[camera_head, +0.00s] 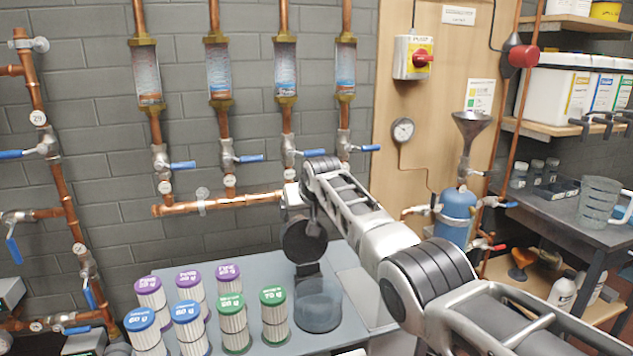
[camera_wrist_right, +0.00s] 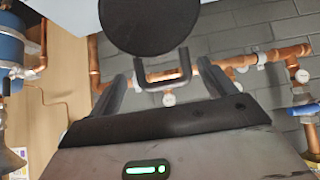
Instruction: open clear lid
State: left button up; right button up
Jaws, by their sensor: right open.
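A clear round container (camera_head: 318,312) stands on the grey bench, right of the filter cartridges. A dark, smoky round lid (camera_head: 304,243) stands raised, nearly upright, above its back edge, with a dark hinge piece (camera_head: 307,269) between them. In the right wrist view the lid (camera_wrist_right: 150,22) is a dark disc at the top, with a black U-shaped handle (camera_wrist_right: 163,84) below it. My right gripper (camera_head: 308,212) is at the lid's top; its spread fingers (camera_wrist_right: 160,88) flank the handle. Contact cannot be told. My left gripper is out of view.
Several filter cartridges (camera_head: 188,325) with purple, blue and green caps stand left of the container. Copper pipes (camera_head: 220,203) with valves run along the wall behind. A blue tank (camera_head: 457,218) stands to the right. My right arm crosses above the bench's right side.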

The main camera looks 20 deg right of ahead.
jog(key=v, duration=1.4)
jog(key=shift+s+r, duration=0.3)
jog(key=shift+d, duration=0.1)
